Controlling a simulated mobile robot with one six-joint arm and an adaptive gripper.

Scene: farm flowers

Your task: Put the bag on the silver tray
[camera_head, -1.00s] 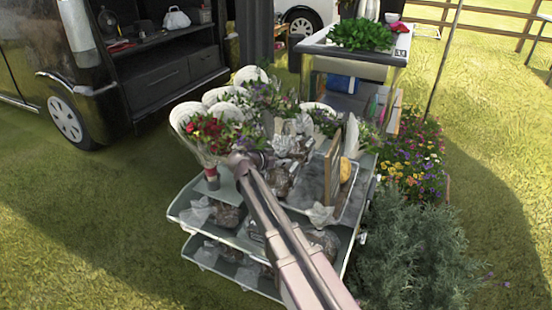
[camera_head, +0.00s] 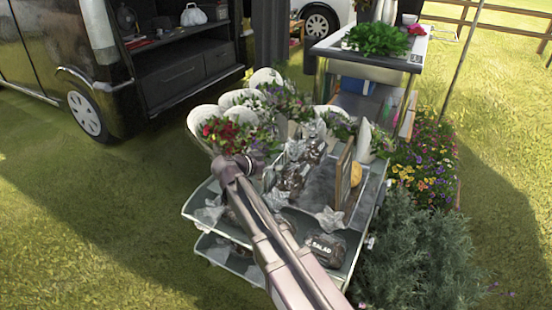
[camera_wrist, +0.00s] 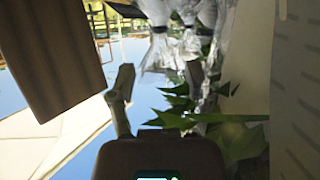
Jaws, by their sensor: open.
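Several clear plastic bags with dark contents sit on the cart's upper shelf, one row (camera_head: 292,180) running back beside the silver tray (camera_head: 320,192). Another bag (camera_head: 325,248) at the shelf's front carries a "SALAD" label. The tray lies flat on the shelf's right part, with a brown board and a yellow item on it. My gripper (camera_head: 258,162) is just left of the bag row, beside the flowers, partly hidden by my arm. In the wrist view, one grey finger shows, and crinkled clear plastic (camera_wrist: 182,40) is ahead of it. My gripper is open and holds nothing that I can see.
White flower pots (camera_head: 240,98) and a red bouquet (camera_head: 222,132) crowd the shelf's back left. The brown board (camera_head: 343,178) stands upright on the tray. A bush (camera_head: 415,250) borders the cart's right side. Green leaves (camera_wrist: 225,130) are close in the wrist view.

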